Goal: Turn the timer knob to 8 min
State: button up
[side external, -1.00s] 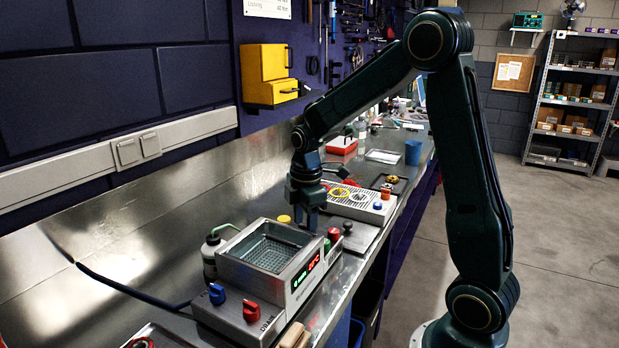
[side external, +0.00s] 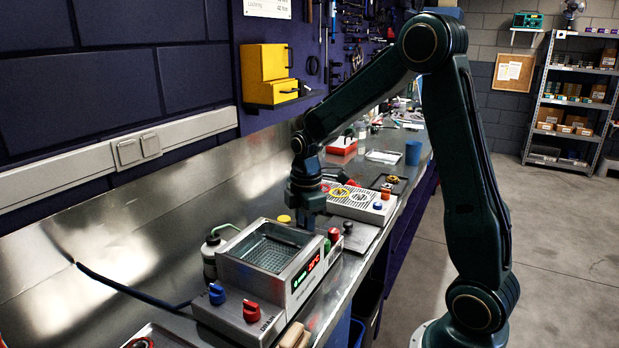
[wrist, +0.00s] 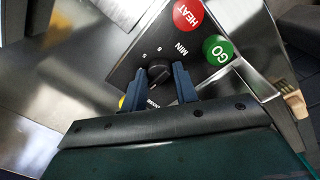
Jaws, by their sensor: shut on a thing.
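The timer knob (wrist: 158,72) is small and black and shows in the wrist view on a dark panel marked MIN, with small digits around it. My gripper (wrist: 158,82) is shut on the knob, one blue finger on each side. The exact mark the knob points at is too small to read. In the side external view my gripper (side external: 306,220) points down at the far end of the metal bath unit (side external: 228,316); the knob is hidden there. The lit display (side external: 306,272) has green and red characters too small to read surely.
A red HEAT button (wrist: 187,15) and a green GO button (wrist: 218,49) sit close beside the knob. Red (side external: 250,310) and blue (side external: 217,293) handles stand at the unit's near end. A bottle (side external: 211,258) stands against its left side.

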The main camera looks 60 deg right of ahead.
jog(key=m, duration=1)
jog(key=shift+a+g, duration=0.1)
jog(key=shift+g, duration=0.2)
jog(key=m, duration=0.3)
jog(key=shift+w+m, duration=0.1)
jog(key=shift+m, duration=0.2)
jog(key=m, duration=0.5)
jog(key=shift+m+g, duration=0.3)
jog(key=m, duration=0.5)
jog(key=shift+w+m, duration=0.1)
jog(key=shift+m, duration=0.3)
